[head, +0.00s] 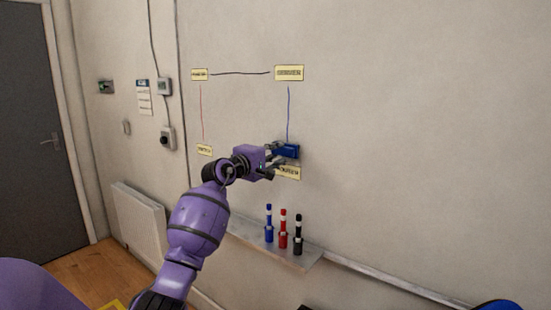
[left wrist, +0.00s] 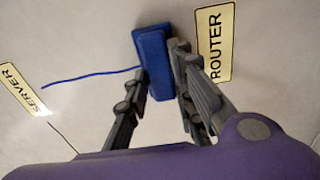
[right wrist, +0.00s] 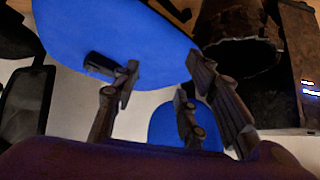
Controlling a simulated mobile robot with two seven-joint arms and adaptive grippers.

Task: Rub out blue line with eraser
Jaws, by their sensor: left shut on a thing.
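The blue line (head: 288,112) runs down the wall from the SERVER label (head: 289,73) towards the ROUTER label (head: 288,172). It also shows in the left wrist view (left wrist: 90,76), with its end at the eraser's side. My left gripper (head: 270,158) is shut on the blue eraser (head: 286,150), just above the ROUTER label. In the left wrist view the eraser (left wrist: 153,50) sits between the fingers at the wall; I cannot tell whether it touches the surface. My right gripper (right wrist: 160,76) is open and empty, away from the wall.
A black line (head: 240,73) and a red line (head: 202,112) join other labels. A ledge (head: 302,262) below holds blue, red and black markers (head: 283,230). Blue chair seats (right wrist: 110,35) and a dark bin-like object (right wrist: 240,40) are near my right gripper.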

